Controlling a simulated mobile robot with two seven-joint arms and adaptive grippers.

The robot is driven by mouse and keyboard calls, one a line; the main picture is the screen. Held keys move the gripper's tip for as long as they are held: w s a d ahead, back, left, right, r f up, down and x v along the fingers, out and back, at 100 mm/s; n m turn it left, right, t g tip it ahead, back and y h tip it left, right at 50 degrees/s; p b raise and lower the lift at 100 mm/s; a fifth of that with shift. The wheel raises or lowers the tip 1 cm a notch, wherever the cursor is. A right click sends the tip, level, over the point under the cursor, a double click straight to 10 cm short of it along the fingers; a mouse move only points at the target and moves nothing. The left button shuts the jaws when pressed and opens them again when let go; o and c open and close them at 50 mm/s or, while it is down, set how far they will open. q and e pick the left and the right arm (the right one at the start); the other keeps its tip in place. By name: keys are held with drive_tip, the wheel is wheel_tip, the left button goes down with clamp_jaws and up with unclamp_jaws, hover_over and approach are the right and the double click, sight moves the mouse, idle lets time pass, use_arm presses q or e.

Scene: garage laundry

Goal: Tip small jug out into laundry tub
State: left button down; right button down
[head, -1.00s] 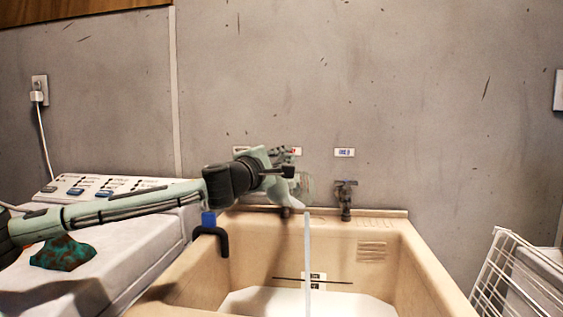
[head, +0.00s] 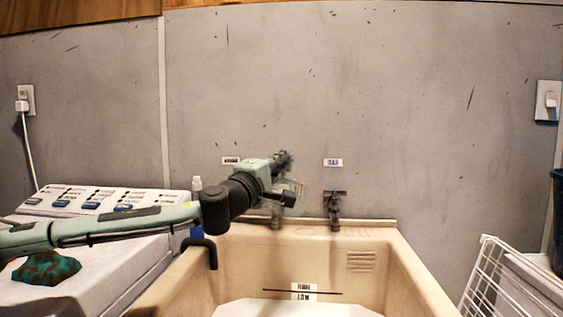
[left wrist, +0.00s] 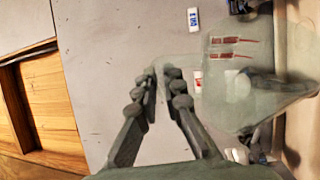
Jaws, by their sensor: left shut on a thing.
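The small jug is clear and see-through; it shows faintly at my left gripper (head: 284,190), above the back of the laundry tub. In the left wrist view the jug (left wrist: 242,90) is larger, with red marks on its side, lying to the right of the fingers (left wrist: 161,76). My left gripper is shut on the jug, apparently at its handle side. The jug's exact tilt is hard to tell; no stream falls from it. The beige laundry tub (head: 405,275) stands below, with a pale surface (head: 295,308) at its bottom. My right gripper is out of view.
Two taps stand at the tub's back edge, the right one (head: 335,208) clear of the arm. A dark hook-shaped piece (head: 208,250) sits on the left rim. A white machine (head: 110,265) with a patterned cloth (head: 45,268) is left; a white wire rack (head: 485,280) is right.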

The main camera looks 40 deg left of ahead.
use_arm(q)
drive_tip(key=shift+s+d+r+m+t+h, duration=0.1)
drive_tip(key=shift+d+r+m+t+h, duration=0.05)
drive_tip(key=shift+d+m, duration=0.25)
drive_tip(key=shift+s+d+r+m+t+h, duration=0.1)
drive_tip(key=shift+d+m+t+h, duration=0.05)
drive_tip(key=shift+d+m, duration=0.25)
drive_tip(key=shift+d, duration=0.15)
drive_tip(key=shift+d+f+m, duration=0.1)
drive_tip(key=shift+m, duration=0.2)
